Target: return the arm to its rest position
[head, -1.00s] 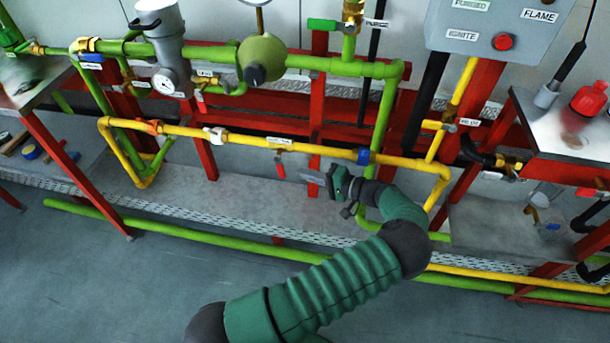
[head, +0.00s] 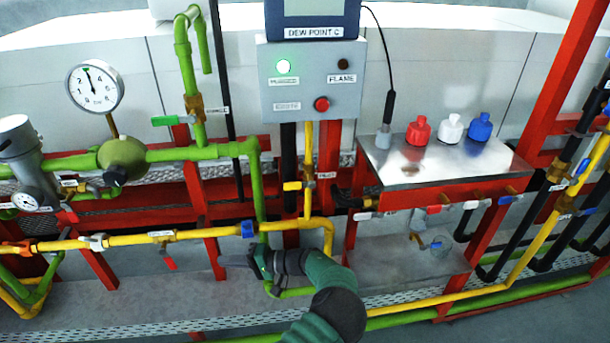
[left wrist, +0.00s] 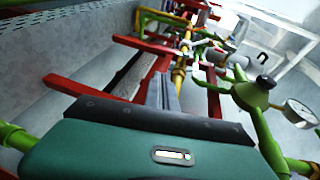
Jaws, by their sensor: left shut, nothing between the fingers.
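My left gripper (head: 236,260) is at the lower middle of the head view, its fingers pointing left. It is shut and empty, in front of the lower piping and below the blue-handled valve (head: 248,229) on the yellow pipe (head: 125,239). My green arm (head: 322,275) reaches it from the bottom edge. In the left wrist view the closed fingers (left wrist: 162,92) extend beyond the green gripper body, with pipes and red frame behind. Whether the gripper touches any pipe is not clear. My right gripper is not in view.
A grey control box (head: 312,90) with a lit green lamp stands above the piping. A metal shelf (head: 400,165) at right bears red, white and blue bottles. Green pipes (head: 262,190) and red frame posts (head: 210,258) are close around the gripper. Grey floor shows at lower right.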

